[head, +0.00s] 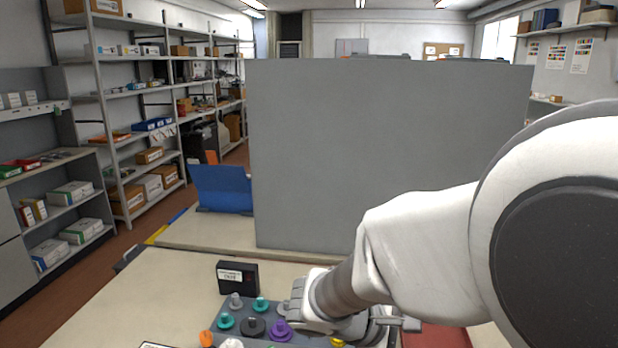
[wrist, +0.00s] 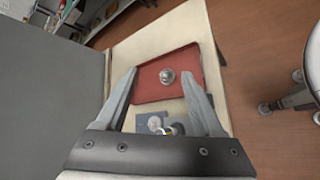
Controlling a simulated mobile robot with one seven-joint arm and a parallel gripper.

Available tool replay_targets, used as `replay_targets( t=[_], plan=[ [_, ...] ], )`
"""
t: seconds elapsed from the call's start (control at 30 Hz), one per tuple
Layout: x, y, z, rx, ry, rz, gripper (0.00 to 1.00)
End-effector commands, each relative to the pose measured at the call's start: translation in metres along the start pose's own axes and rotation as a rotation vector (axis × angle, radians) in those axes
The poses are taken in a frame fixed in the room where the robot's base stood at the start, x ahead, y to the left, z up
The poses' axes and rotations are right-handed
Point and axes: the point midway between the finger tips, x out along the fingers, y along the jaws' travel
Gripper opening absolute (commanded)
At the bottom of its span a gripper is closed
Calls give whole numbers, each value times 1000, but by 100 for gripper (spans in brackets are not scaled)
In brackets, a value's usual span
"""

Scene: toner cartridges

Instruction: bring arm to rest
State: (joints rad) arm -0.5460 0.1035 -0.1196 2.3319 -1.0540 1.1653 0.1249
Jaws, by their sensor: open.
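My gripper (wrist: 160,74) is open in the wrist view, its two grey fingers spread apart with nothing held between them. In the head view my white arm reaches in from the right, and the hand is low over the table, beside and partly in front of a blue-grey tray of coloured pieces. The fingertips are hard to make out there.
Teal, grey and purple (head: 280,330) knobbed pieces stand close to the hand. A small black labelled box (head: 238,278) stands behind them. A tall grey panel (head: 390,150) rises beyond the table, with a blue bin (head: 222,188) at its left. The table's left part (head: 160,290) is clear.

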Motion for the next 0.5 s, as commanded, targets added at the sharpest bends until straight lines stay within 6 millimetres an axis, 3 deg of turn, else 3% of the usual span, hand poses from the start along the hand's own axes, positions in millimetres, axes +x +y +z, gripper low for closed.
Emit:
replay_targets(
  t=[0.03, 0.2, 0.5],
  plan=[
    [0, -5, 15, 77, 22, -69, 69],
    [-10, -28, 47, 315, 107, -280, 69],
    [-52, -52, 77, 745, 323, -568, 69]
  ],
)
